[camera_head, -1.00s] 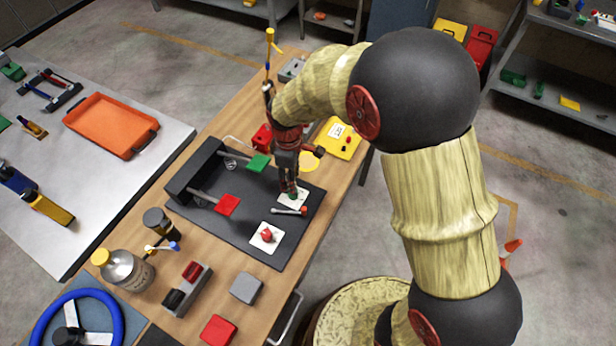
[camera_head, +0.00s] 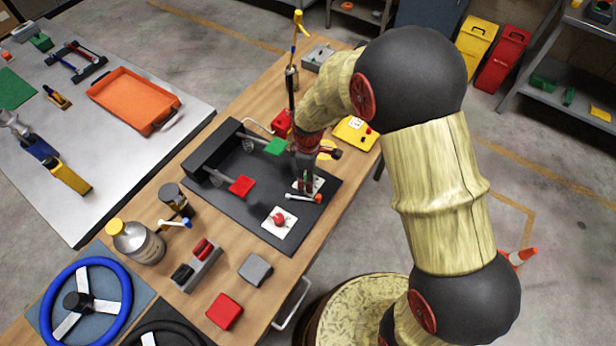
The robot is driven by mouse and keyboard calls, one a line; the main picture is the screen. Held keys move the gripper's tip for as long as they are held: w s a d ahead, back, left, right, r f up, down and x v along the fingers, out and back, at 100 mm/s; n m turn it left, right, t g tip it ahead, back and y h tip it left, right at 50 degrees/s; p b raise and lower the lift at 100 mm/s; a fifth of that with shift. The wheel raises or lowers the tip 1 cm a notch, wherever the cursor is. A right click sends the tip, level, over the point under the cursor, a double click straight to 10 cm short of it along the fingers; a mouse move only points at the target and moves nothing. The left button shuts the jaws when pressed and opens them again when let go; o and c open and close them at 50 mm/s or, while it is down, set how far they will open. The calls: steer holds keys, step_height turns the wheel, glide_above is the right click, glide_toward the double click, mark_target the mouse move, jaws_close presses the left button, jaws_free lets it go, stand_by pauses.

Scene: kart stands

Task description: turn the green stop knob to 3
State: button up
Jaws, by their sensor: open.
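My gripper (camera_head: 305,188) points down at a small white plate (camera_head: 319,182) on the black pedal board. Its open fingers are at the place of the green stop knob, which they mostly hide. I cannot tell whether they touch the knob or where it points; no numbers are legible. A red knob (camera_head: 279,219) on a second white plate stands nearer the front of the board. A lever with an orange-red end (camera_head: 318,198) lies between the two plates.
The black board (camera_head: 255,213) also carries a green pedal (camera_head: 276,146) and a red pedal (camera_head: 242,186). A yellow box (camera_head: 355,132) is behind my gripper. A grey block (camera_head: 255,269) and red block (camera_head: 224,311) lie on the wooden bench in front.

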jaws_close()
stand_by(0.5)
